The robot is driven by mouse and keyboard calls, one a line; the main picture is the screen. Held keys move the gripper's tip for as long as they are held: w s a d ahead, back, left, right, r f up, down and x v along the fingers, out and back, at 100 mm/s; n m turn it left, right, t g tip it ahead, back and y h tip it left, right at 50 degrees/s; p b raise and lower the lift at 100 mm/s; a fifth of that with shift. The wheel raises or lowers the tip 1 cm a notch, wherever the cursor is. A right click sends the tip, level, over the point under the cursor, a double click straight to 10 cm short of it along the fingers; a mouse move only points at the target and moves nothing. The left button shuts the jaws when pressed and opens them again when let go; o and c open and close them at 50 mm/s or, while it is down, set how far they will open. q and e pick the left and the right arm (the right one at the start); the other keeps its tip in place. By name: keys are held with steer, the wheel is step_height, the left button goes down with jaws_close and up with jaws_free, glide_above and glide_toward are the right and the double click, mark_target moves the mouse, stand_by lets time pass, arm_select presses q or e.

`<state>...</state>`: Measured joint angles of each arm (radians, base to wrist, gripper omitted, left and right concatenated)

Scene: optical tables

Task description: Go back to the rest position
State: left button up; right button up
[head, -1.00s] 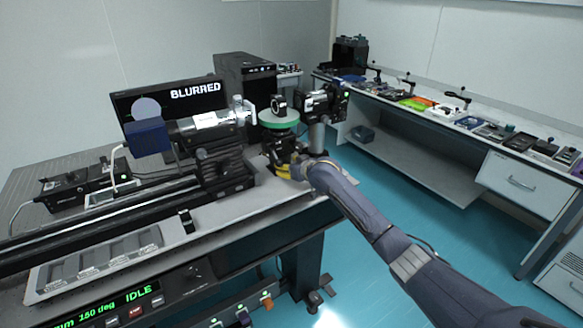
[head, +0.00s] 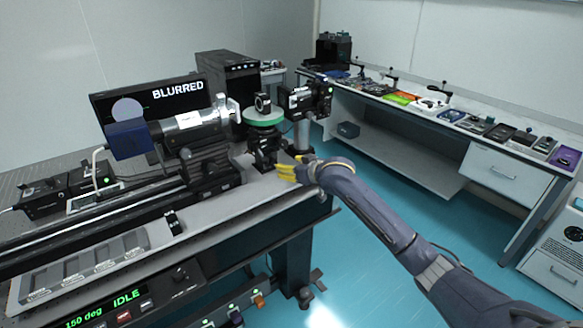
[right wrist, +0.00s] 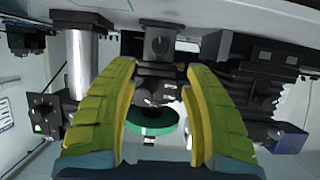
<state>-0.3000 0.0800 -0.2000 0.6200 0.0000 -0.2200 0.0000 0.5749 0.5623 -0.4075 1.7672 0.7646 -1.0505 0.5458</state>
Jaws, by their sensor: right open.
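My right gripper (head: 284,172) has yellow finger pads and is at the front edge of the optical table (head: 262,198), just in front of the stage post (head: 263,153). In the right wrist view, its two fingers (right wrist: 162,75) are spread apart with nothing between them. Beyond them are a dark mount (right wrist: 160,45) and a green disc (right wrist: 152,122). In the head view, the green disc (head: 264,118) carries a small black ring mount (head: 262,103). My left gripper is not in view.
A screen reading BLURRED (head: 178,90) stands behind a horizontal tube (head: 190,130). A camera on a post (head: 305,100) stands right of the disc. The front panel (head: 125,305) shows IDLE. A side bench (head: 430,115) holds various parts. Blue floor (head: 385,250) lies between the tables.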

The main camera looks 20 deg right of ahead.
steer(key=shift+s+r, duration=0.1)
steer(key=shift+s, duration=0.1)
stand_by(0.4)
